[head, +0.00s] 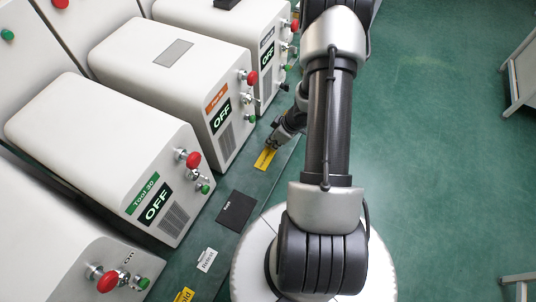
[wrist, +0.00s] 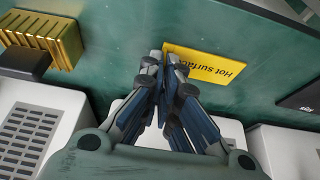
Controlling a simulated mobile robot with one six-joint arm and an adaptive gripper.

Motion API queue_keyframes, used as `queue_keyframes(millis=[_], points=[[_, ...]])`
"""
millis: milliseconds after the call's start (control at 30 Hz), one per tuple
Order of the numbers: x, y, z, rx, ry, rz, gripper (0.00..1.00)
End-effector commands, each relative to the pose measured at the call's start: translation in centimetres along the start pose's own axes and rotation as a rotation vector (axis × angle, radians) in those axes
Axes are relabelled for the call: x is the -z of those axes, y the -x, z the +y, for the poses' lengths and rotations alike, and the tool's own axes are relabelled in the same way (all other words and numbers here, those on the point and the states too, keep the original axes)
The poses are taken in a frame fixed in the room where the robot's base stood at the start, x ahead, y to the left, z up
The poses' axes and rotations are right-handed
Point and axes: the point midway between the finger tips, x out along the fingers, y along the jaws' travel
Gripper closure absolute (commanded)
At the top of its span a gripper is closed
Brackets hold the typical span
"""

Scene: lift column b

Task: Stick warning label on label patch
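A yellow warning label (head: 265,158) lies at the green ledge beside the machines. In the wrist view it reads "Hot surface" (wrist: 207,65). My gripper (head: 273,143) is at the label's far end in the head view. In the wrist view its fingertips (wrist: 164,57) are drawn together at the label's left edge and look shut on it; the exact contact is partly hidden by the fingers. I cannot tell whether the label is lifted. A plain grey label patch (head: 173,53) is on top of the middle white machine (head: 135,75), clear of anything.
A black card (head: 237,210), a white "Reset" card (head: 206,260) and another yellow label (head: 184,295) lie along the ledge. White machines with red knobs (head: 193,159) and "OFF" panels stand at the left. A gold ribbed block (wrist: 45,35) is near my gripper. Green floor is open at right.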

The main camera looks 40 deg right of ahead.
Motion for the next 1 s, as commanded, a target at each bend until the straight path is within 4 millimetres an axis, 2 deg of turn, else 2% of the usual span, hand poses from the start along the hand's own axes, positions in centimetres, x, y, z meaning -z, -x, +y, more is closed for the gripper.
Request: queue_keyframes(millis=[167,1000], points=[[0.1,0.3,0.0,0.000,0.000,0.000,1.00],[1.8,4.3,0.0,0.000,-0.001,0.000,1.00]])
